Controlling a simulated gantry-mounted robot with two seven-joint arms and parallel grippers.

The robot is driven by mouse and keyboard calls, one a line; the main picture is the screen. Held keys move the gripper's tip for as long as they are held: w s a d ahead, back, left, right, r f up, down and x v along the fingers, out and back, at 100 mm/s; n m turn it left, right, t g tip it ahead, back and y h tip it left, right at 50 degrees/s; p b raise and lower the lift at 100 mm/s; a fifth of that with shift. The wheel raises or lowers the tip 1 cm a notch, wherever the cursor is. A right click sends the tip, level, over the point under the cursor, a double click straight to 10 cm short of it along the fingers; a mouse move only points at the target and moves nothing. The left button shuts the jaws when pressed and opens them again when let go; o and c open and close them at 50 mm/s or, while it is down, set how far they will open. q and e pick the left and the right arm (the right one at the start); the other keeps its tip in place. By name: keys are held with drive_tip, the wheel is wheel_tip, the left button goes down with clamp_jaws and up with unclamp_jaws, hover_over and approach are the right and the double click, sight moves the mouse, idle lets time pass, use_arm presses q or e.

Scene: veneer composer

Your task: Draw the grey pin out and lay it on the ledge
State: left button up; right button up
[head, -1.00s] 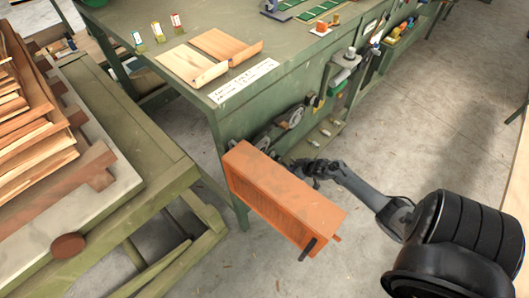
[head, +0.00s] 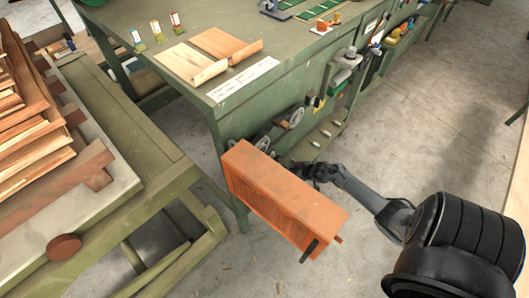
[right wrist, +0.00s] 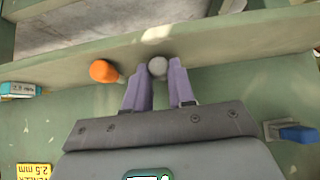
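In the right wrist view the grey pin (right wrist: 157,67) shows as a round grey knob at the green panel. My right gripper (right wrist: 161,72) has its two purple fingers spread, one to each side of the knob, with the knob closer to the left finger. A firm grip on it does not show. A worn green strip (right wrist: 225,45), perhaps the ledge, runs just beyond the fingertips. In the head view my right gripper (head: 308,171) is small and dark beside the green bench, and the pin cannot be made out. My left gripper is not in view.
An orange knob (right wrist: 103,71) stands left of the grey one, and a blue part (right wrist: 298,133) lies to the right. In the head view an orange box-shaped body (head: 285,200) is close to my right wrist. Two veneer sheets (head: 226,44) lie on the green bench (head: 300,65).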

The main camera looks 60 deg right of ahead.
drive_tip(key=o, duration=0.5)
drive_tip(key=shift+s+r, duration=0.1)
drive_tip(key=shift+s+r, duration=0.15)
drive_tip(key=shift+r, duration=0.05)
drive_tip(key=p+v, duration=0.4)
drive_tip(key=v, duration=0.6)
drive_tip(key=shift+s+p, duration=0.1)
drive_tip(key=shift+p, duration=0.25)
